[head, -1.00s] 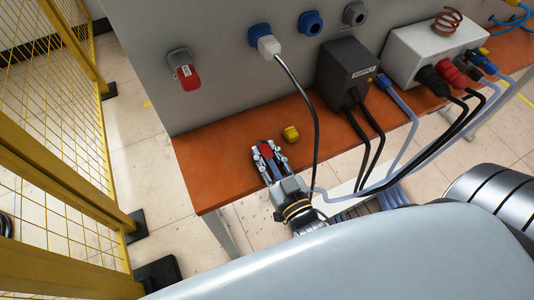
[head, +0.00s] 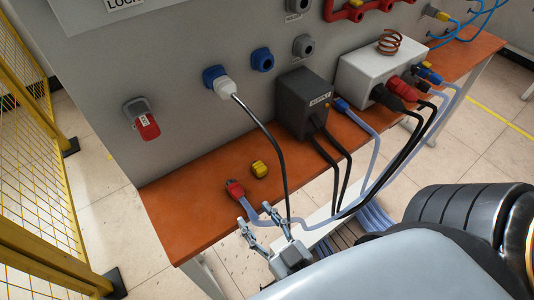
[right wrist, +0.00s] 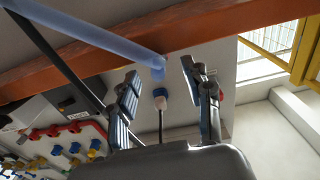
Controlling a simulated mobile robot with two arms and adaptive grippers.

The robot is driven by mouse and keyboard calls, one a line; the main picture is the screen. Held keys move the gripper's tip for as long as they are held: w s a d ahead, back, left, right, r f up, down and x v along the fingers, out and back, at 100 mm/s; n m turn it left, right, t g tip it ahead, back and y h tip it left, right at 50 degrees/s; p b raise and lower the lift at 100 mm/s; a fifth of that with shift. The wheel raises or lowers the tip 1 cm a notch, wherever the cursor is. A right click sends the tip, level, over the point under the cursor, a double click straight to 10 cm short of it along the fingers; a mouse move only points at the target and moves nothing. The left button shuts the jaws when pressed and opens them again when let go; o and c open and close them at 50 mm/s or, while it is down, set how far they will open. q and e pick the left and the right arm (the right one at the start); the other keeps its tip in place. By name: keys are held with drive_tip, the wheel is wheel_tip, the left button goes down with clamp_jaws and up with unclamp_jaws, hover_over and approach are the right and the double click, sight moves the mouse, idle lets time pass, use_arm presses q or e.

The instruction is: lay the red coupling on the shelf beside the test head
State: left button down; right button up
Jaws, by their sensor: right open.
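The red coupling (head: 235,188) lies on the orange shelf (head: 190,215) in the head view, at the end of a pale translucent hose. A white box with a copper coil on top, apparently the test head (head: 362,82), stands further right on the shelf. The coupling is well to its left, not close beside it. My right gripper (head: 255,214) is open and empty at the shelf's front edge, just in front of the coupling and apart from it. My left gripper is not in view.
A small yellow piece (head: 259,169) lies right of the coupling. A dark box (head: 305,103) stands between it and the white box. A black cable from the white plug (head: 226,88) hangs down near my right gripper. Yellow fencing (head: 40,180) stands at left.

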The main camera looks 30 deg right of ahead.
drive_tip(key=shift+s, duration=1.75)
drive_tip(key=s+a+f+g+y, duration=0.1)
drive_tip(key=a+f+g, duration=0.25)
drive_tip(key=f, duration=1.45)
drive_tip(key=s+d+f+n+g, duration=0.1)
drive_tip(key=s+f+g, duration=0.3)
drive_tip(key=f, duration=0.8)
drive_tip(key=s+d+f+n+g, duration=0.1)
drive_tip(key=s+f+g, duration=0.3)
drive_tip(key=f, duration=0.9)
drive_tip(key=shift+s+d+g, duration=0.35)
drive_tip(key=shift+s+d, duration=0.25)
drive_tip(key=shift+s, duration=0.35)
drive_tip(key=shift+o, duration=0.5)
drive_tip(key=s+d+f+g+h, duration=0.1)
drive_tip(key=s+d+f+g, duration=0.3)
drive_tip(key=s+d+f, duration=0.3)
drive_tip(key=shift+s+d+f+g, duration=0.25)
drive_tip(key=shift+s+f+g, duration=0.1)
drive_tip(key=shift+s, duration=0.25)
drive_tip(key=shift+s+d+f+h, duration=0.1)
drive_tip(key=shift+s+d+h, duration=0.15)
drive_tip(key=shift+s+h, duration=0.1)
